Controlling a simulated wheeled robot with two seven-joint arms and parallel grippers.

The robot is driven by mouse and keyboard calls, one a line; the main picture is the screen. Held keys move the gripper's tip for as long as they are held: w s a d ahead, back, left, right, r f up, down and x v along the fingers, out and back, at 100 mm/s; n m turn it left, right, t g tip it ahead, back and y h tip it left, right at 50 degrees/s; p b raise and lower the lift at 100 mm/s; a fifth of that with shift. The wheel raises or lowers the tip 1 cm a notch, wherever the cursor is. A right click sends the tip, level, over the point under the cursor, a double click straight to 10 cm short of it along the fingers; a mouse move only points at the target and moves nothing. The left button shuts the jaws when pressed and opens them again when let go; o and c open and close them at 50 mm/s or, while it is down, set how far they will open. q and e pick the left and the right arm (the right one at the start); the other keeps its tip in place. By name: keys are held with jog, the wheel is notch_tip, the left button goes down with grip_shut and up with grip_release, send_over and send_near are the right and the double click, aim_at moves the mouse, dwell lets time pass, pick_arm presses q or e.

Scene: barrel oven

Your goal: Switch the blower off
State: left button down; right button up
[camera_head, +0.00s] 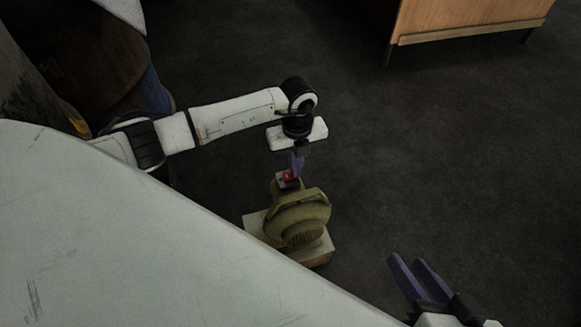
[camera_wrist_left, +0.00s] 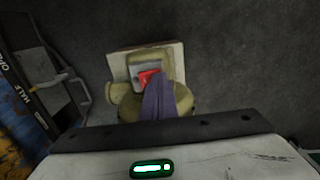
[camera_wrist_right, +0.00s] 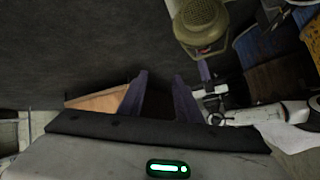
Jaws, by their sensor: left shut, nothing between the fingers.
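The blower (camera_head: 300,215) is an olive-green, rounded machine on a pale block on the dark floor, with a grille facing me. Its red switch (camera_head: 287,175) sits on top at the back. In the left wrist view the red switch (camera_wrist_left: 149,77) lies on a light plate, partly covered by my fingers. My left gripper (camera_head: 296,168) is shut and empty, with its purple fingertips at the switch; I cannot tell whether they touch it. My right gripper (camera_head: 408,262) is open and empty, right of the blower. The blower (camera_wrist_right: 203,25) also shows at the top of the right wrist view.
A large pale surface (camera_head: 130,240) fills the lower left and its edge runs close to the blower. A wooden cabinet (camera_head: 465,18) stands at the upper right. A dark barrel-like shape (camera_head: 80,55) is at the upper left. The floor right of the blower is clear.

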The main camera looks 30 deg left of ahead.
pick_arm(q)
jog(key=shift+r+p, duration=0.6)
jog(key=shift+p, duration=0.05)
jog(key=shift+r+p, duration=1)
jog(key=shift+r, duration=0.05)
jog(key=shift+r+p, duration=0.65)
jog(key=shift+r, duration=0.05)
jog(key=shift+r+p, duration=0.3)
jog(key=shift+p, duration=0.05)
jog(key=shift+r+p, duration=0.75)
jog(key=shift+r, duration=0.05)
pick_arm(e)
jog(key=d+f, duration=0.1)
jog(key=s+d+f+g+h, duration=0.1)
jog(key=d+f+h, duration=0.1)
jog(key=shift+s+d, duration=0.25)
jog(key=shift+s, duration=0.05)
